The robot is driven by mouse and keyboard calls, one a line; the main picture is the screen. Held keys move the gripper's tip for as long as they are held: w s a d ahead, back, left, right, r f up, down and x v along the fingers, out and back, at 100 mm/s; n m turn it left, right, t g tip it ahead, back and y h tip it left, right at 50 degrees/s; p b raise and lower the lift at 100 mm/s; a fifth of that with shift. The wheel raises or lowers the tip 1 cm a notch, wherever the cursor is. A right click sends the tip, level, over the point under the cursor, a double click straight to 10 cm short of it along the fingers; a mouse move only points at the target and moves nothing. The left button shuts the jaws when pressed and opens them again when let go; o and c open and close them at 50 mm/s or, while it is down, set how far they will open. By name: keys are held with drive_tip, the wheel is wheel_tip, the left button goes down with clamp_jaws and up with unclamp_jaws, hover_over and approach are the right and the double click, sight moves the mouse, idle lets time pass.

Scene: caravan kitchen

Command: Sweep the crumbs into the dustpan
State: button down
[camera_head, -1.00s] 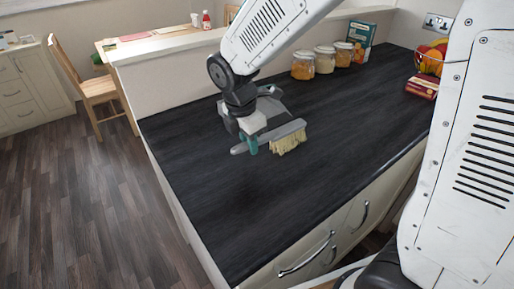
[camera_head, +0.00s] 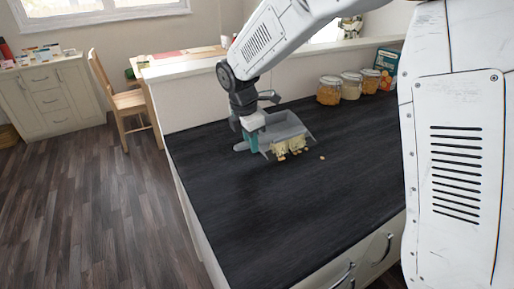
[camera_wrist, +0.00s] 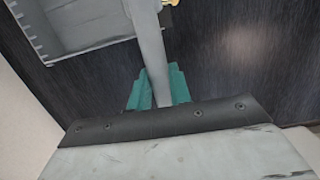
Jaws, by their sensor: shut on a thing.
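My gripper (camera_head: 251,142), with teal fingertips, is shut on the grey handle of a brush, whose pale yellow bristles (camera_head: 291,147) face down at the worktop. In the wrist view the brush handle (camera_wrist: 149,45) runs up between the teal fingers. The grey dustpan (camera_head: 285,127) lies on the worktop just behind the brush; its ribbed wall and floor also show in the wrist view (camera_wrist: 85,28). A small tan crumb (camera_head: 322,157) lies right of the bristles. Other crumbs near the bristles are hard to tell apart from them.
The dark worktop (camera_head: 260,205) is clear in front and to the right. Several glass jars (camera_head: 351,86) and a teal box (camera_head: 387,62) stand along the back right. A low wall edges the worktop behind, with a table and wooden chair (camera_head: 125,100) beyond.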

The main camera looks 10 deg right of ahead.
drive_tip(key=w, duration=0.2)
drive_tip(key=a, duration=0.1)
drive_tip(key=shift+w+r, duration=0.35)
drive_tip(key=shift+w, duration=0.05)
drive_tip(key=shift+w+r, duration=0.25)
drive_tip(key=shift+r, duration=0.05)
drive_tip(key=shift+s+r, duration=0.1)
drive_tip(key=shift+r, duration=2.6)
